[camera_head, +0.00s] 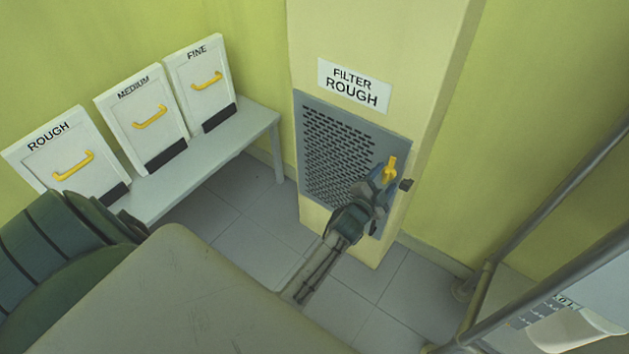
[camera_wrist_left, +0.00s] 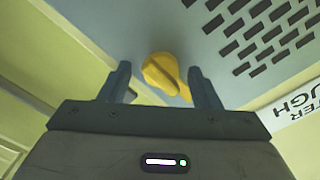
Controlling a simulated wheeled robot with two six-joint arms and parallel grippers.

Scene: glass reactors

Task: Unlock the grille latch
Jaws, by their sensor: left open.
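The grey perforated grille (camera_head: 335,145) is set into a cream column under a "FILTER ROUGH" sign. Its yellow latch (camera_head: 389,168) is at the grille's right edge. My left gripper (camera_head: 383,180) is at the latch, and its fingers partly cover the latch's lower part in the head view. In the left wrist view the yellow latch (camera_wrist_left: 163,72) lies between the two open fingertips of my left gripper (camera_wrist_left: 162,85), with a gap to the left finger. I cannot tell whether the right finger touches it. The grille's slots (camera_wrist_left: 265,35) show beyond. My right gripper is not in view.
Three white filter panels with yellow handles, ROUGH (camera_head: 66,160), MEDIUM (camera_head: 145,115) and FINE (camera_head: 203,80), lean on a grey bench (camera_head: 205,155) at the left. Metal rails (camera_head: 545,210) run along the right. Tiled floor lies around the column.

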